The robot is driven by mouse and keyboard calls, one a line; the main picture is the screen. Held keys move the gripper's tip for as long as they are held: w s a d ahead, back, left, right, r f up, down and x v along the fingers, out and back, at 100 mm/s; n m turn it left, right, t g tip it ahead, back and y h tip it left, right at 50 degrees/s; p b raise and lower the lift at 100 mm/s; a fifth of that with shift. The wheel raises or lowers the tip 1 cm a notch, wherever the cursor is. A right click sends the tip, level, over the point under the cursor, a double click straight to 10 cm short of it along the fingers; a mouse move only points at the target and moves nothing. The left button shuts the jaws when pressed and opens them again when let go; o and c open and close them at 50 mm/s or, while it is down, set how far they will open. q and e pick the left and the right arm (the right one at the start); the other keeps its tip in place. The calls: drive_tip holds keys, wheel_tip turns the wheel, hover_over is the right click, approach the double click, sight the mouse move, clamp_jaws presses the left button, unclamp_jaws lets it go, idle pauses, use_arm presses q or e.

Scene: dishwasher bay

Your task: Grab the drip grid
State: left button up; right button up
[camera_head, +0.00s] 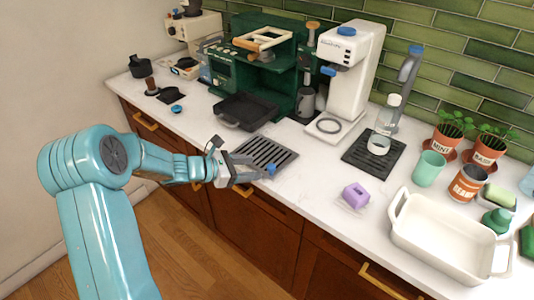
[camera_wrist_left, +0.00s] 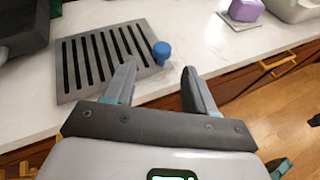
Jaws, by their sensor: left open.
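The drip grid (camera_head: 262,150) is a flat dark grey slotted plate with a blue knob (camera_head: 271,169) at its near right corner. It lies on the white counter, near the front edge. In the left wrist view the grid (camera_wrist_left: 98,62) lies ahead and to the left, and the blue knob (camera_wrist_left: 161,53) shows just beyond the gap between the fingertips. My left gripper (camera_head: 250,170) is open and empty at the grid's near side, close to the knob; it also shows in the left wrist view (camera_wrist_left: 159,72). I cannot tell whether a finger touches the grid. My right gripper is not in view.
A black tray (camera_head: 243,112) stands behind the grid, before a green coffee machine (camera_head: 257,72). A white machine (camera_head: 345,75) stands behind right. A purple block (camera_head: 355,195) and a white baking dish (camera_head: 440,245) are to the right. Bare counter lies between grid and block.

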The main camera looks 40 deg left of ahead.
sight(268, 167)
use_arm(q)
drive_tip(key=p+x, duration=0.2)
drive_tip(key=x, duration=0.6)
drive_tip(key=shift+d+r, duration=0.1)
drive_tip(key=shift+d, duration=0.1)
drive_tip(key=shift+s, duration=0.1)
clamp_jaws()
